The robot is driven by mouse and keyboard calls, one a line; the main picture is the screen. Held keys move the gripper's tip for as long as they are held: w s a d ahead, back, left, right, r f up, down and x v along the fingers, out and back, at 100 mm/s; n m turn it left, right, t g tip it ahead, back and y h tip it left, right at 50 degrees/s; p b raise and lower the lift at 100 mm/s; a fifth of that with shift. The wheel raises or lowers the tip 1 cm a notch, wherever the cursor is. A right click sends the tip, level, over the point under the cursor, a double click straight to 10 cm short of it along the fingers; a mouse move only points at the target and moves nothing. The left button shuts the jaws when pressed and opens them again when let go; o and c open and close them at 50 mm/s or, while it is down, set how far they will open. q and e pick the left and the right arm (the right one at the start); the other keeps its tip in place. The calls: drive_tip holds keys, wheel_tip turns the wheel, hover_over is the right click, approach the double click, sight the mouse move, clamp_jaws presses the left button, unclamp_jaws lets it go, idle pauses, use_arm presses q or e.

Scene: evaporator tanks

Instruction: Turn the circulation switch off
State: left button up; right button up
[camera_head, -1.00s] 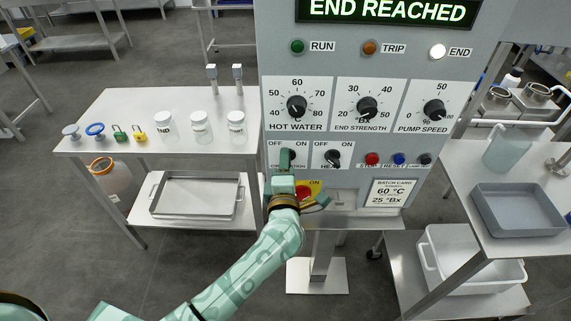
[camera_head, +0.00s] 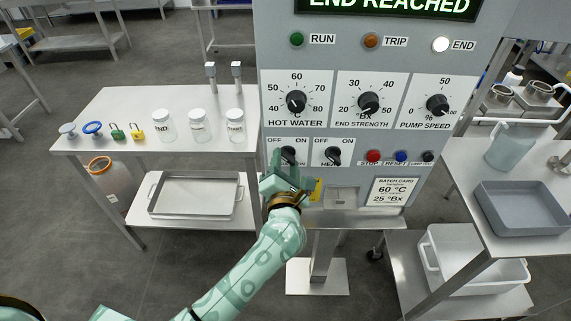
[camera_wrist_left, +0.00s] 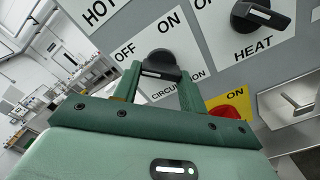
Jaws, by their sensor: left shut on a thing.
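The circulation switch (camera_head: 289,153) is a black rotary knob on the grey panel, on a white plate marked OFF at left and ON at right. In the left wrist view the knob (camera_wrist_left: 160,66) sits between the two green fingers, its handle lying across from finger to finger. My left gripper (camera_head: 284,165) is shut on this knob, tilted against the panel. It hides most of the CIRCULATION label and part of the red switch on yellow below. The exact pointing of the knob is hard to tell. My right gripper is out of view.
The HEAT knob (camera_head: 333,156) is close on the right, with stop and reset buttons beyond it. The red emergency switch (camera_wrist_left: 226,112) is just below my fingers. A steel table (camera_head: 110,110) with jars stands left; another with a grey tray (camera_head: 520,210) stands right.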

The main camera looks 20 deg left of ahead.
use_arm(q)
drive_tip(key=shift+f, duration=0.15)
idle(0.3)
drive_tip(key=o, duration=1)
drive_tip(key=v, duration=1.6)
drive_tip(key=shift+s, duration=0.2)
